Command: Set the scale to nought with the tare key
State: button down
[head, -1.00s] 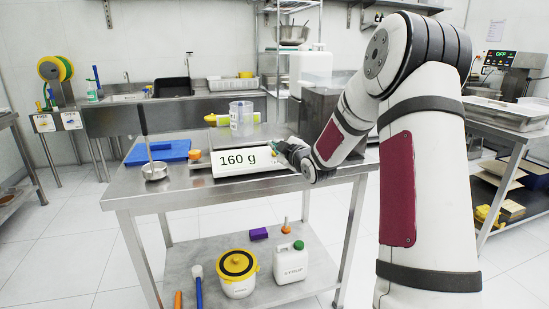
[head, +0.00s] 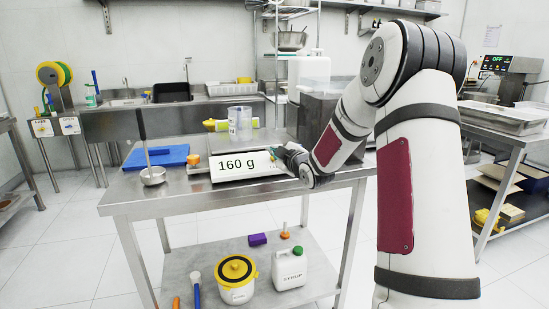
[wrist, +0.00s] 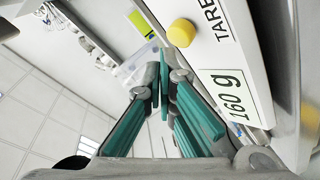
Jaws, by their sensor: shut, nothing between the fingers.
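The scale (head: 262,177) stands on the steel table, and its white display (head: 237,165) reads 160 g. In the wrist view the display (wrist: 229,95) shows rotated, with the word TARE (wrist: 220,18) on the white panel further along. My gripper (head: 277,153) is at the right end of the scale. In the wrist view my gripper (wrist: 158,78) has its green-padded fingers together, empty. Contact with the scale cannot be made out.
A clear measuring jug (head: 240,122) stands behind the scale. A blue board (head: 158,156), an orange piece (head: 193,160) and a ladle (head: 152,174) are to its left. A grey box (head: 318,118) stands behind my forearm.

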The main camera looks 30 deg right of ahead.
jog(key=shift+w+f, duration=0.1)
jog(key=shift+f, duration=0.05)
dwell(0.5)
jog(key=shift+w+f+b, duration=0.15)
jog(key=shift+f+b, duration=0.05)
jog(key=shift+b, duration=0.35)
jog(key=shift+w+d+f+b, duration=0.15)
jog(key=shift+w+f+b, duration=0.15)
jog(key=shift+f+b, duration=0.15)
dwell(0.6)
jog(key=shift+s+r, duration=0.1)
jog(key=shift+r, duration=0.1)
jog(key=shift+s+r+p, duration=0.4)
jog(key=shift+s+r, duration=0.05)
jog(key=shift+r, duration=0.15)
jog(key=shift+s+r, duration=0.1)
jog(key=shift+r, duration=0.05)
jog(key=shift+s+a+r+p, duration=0.3)
jog(key=shift+s+r+p, duration=0.4)
jog(key=shift+r, duration=0.25)
jog(key=shift+s+a+r+p, duration=0.3)
jog(key=shift+s+r+p, duration=0.35)
jog(key=shift+r, duration=0.25)
